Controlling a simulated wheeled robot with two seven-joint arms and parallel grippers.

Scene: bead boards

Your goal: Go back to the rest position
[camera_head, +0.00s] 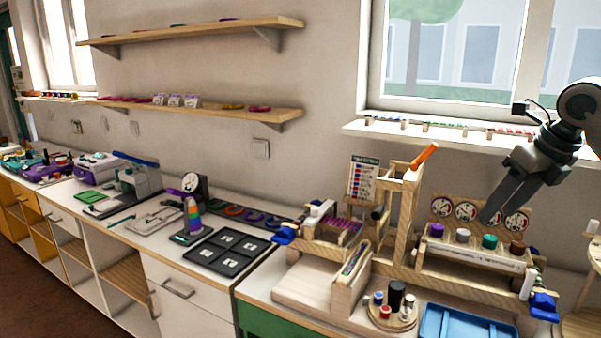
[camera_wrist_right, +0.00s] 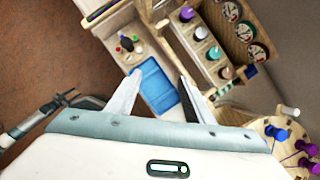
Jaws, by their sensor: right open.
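My right gripper (camera_head: 493,214) hangs in from the upper right in the head view, in front of the wooden rack (camera_head: 470,262) with coloured spools and round dials. Its fingers point down and to the left. In the right wrist view my right gripper (camera_wrist_right: 153,95) shows two fingers spread apart with nothing between them. A blue tray (camera_wrist_right: 153,86) lies beyond and below the fingertips there. The same blue tray (camera_head: 468,322) sits at the bottom of the head view. My left gripper is not in view.
A wooden frame (camera_head: 405,215) with an orange-handled part stands left of the gripper. A small round stand (camera_head: 392,318) holds several cylinders. A window sill (camera_head: 440,134) runs behind. A black board (camera_head: 228,252) lies on the white counter at left. A round wooden stand (camera_wrist_right: 284,128) shows in the right wrist view.

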